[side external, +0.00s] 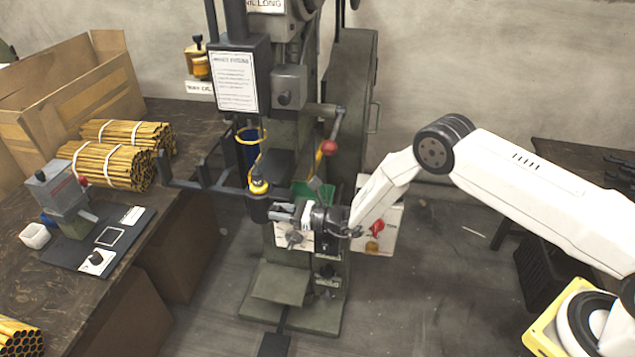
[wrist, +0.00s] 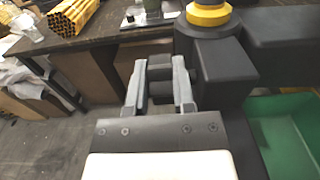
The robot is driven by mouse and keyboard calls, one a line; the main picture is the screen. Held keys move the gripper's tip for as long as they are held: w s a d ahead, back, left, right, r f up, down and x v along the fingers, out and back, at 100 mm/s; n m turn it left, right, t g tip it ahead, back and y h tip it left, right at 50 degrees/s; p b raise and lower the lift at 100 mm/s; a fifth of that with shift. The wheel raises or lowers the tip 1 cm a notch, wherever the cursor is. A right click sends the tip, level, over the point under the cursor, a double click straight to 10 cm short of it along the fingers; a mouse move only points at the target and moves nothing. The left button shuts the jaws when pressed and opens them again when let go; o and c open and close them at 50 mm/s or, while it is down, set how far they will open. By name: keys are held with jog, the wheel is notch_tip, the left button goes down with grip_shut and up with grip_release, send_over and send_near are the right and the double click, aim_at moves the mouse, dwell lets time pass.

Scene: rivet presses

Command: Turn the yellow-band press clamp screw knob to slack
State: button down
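The press with the yellow band (side external: 258,186) stands in the middle of the side view. The same yellow band (wrist: 208,16) shows at the top of the wrist view, on a dark round holder with a black arm. My gripper (side external: 280,212) is at this holder, just below and to the right of the band. In the wrist view my gripper (wrist: 159,82) has its two grey fingers apart, with a dark blocky piece (wrist: 160,68) between them, apparently the clamp screw knob. Whether the fingers press on it is unclear. Its turn position cannot be read.
A green tray (wrist: 285,135) lies right of my gripper in the wrist view. A lever with a red ball (side external: 328,147) stands just above my arm's end. The bench (side external: 185,165) at left carries yellow tube bundles (side external: 108,165) and a small grey device (side external: 58,190).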

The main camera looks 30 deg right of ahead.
jog(key=shift+r+g+h, duration=0.1)
jog(key=shift+g+h, duration=0.2)
jog(key=g+h, duration=0.2)
jog(key=shift+w+a+r+g+h, duration=0.2)
jog(key=shift+g+h, duration=0.1)
jog(key=shift+w+g+h, duration=0.1)
jog(key=shift+g+h, duration=0.7)
jog(key=shift+a+f+g+h, duration=0.1)
jog(key=shift+g+h, duration=0.3)
jog(key=shift+c, duration=2.3)
grip_release()
jog(key=v, duration=0.8)
